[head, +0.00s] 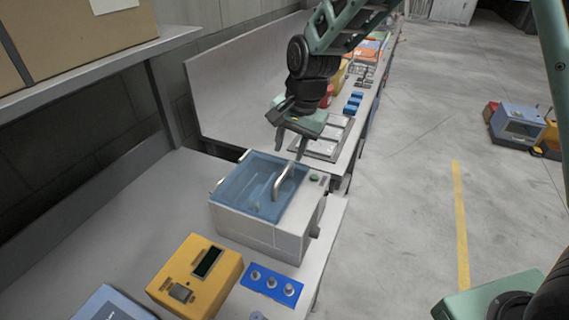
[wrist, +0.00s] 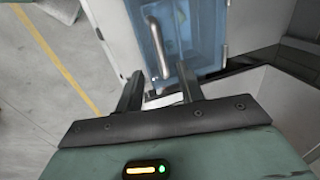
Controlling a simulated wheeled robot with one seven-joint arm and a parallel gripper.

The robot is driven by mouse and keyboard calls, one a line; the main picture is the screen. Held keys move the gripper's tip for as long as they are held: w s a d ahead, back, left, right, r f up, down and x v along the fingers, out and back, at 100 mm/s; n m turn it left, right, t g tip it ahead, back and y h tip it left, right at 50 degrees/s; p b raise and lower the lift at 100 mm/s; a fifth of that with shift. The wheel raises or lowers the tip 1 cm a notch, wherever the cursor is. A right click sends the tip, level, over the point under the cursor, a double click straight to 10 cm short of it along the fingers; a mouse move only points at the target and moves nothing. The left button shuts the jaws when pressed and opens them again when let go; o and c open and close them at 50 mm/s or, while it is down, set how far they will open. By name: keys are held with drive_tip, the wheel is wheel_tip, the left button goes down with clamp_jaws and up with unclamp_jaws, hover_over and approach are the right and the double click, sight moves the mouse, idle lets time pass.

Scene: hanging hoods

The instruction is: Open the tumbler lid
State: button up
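The tumbler is a white box with a see-through blue lid (head: 245,188), and the lid lies closed on top. A curved metal handle (head: 284,181) stands up from the lid near its right side. The handle also shows in the wrist view (wrist: 159,47), ahead of my fingertips. My gripper (head: 290,149) is above and behind the far edge of the tumbler. In the wrist view my gripper (wrist: 160,90) has its two fingers spread apart, with nothing between them. It appears apart from the handle.
A yellow device (head: 196,276) and a blue panel with several knobs (head: 272,285) sit on the bench in front of the tumbler. A shelf with cardboard boxes (head: 85,35) overhangs at the upper left. Open floor (head: 405,190) lies to the right.

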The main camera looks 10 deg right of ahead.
sight(283, 173)
drive_tip(key=f, duration=0.2)
drive_tip(key=f+p, duration=0.1)
drive_tip(key=f, duration=0.2)
drive_tip(key=w+a+f, duration=0.1)
drive_tip(key=f, duration=0.1)
drive_tip(key=shift+f+p, duration=0.25)
drive_tip(key=shift+p, duration=0.15)
drive_tip(key=shift+a, duration=0.1)
clamp_jaws()
